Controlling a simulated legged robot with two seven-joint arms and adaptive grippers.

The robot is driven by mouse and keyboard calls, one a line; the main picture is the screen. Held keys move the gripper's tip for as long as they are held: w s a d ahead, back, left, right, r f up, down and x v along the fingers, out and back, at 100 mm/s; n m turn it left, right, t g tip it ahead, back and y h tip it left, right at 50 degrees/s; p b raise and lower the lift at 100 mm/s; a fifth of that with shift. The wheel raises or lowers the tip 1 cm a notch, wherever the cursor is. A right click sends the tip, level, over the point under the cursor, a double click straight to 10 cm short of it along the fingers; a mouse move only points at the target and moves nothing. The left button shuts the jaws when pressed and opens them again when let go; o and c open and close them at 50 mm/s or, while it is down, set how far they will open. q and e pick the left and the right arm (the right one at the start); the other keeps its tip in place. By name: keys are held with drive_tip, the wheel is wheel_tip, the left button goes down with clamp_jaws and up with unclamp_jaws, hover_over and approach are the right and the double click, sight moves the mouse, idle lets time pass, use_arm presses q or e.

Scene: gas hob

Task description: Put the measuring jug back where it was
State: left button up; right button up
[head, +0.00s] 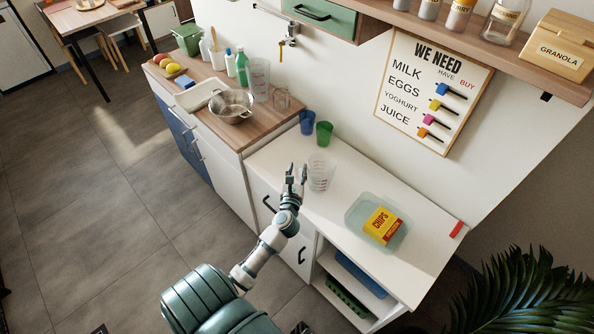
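A clear measuring jug with reddish markings (321,173) stands upright on the white counter (345,205), just right of my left gripper (297,173). The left gripper points up in the picture, its two fingers apart with no object visible between them. Its right finger is close to the jug's left side; I cannot tell if they touch. A second, similar clear vessel with red markings (260,79) stands at the back of the wooden worktop (258,134). My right gripper is not seen.
A blue cup (307,122) and a green cup (324,133) stand behind the jug. A yellow chips packet (382,225) lies in a clear tub (355,213) to the right. A metal colander (231,106) is on the worktop. White counter between jug and tub is clear.

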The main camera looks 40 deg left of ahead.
use_arm(q)
drive_tip(key=v, duration=1.2)
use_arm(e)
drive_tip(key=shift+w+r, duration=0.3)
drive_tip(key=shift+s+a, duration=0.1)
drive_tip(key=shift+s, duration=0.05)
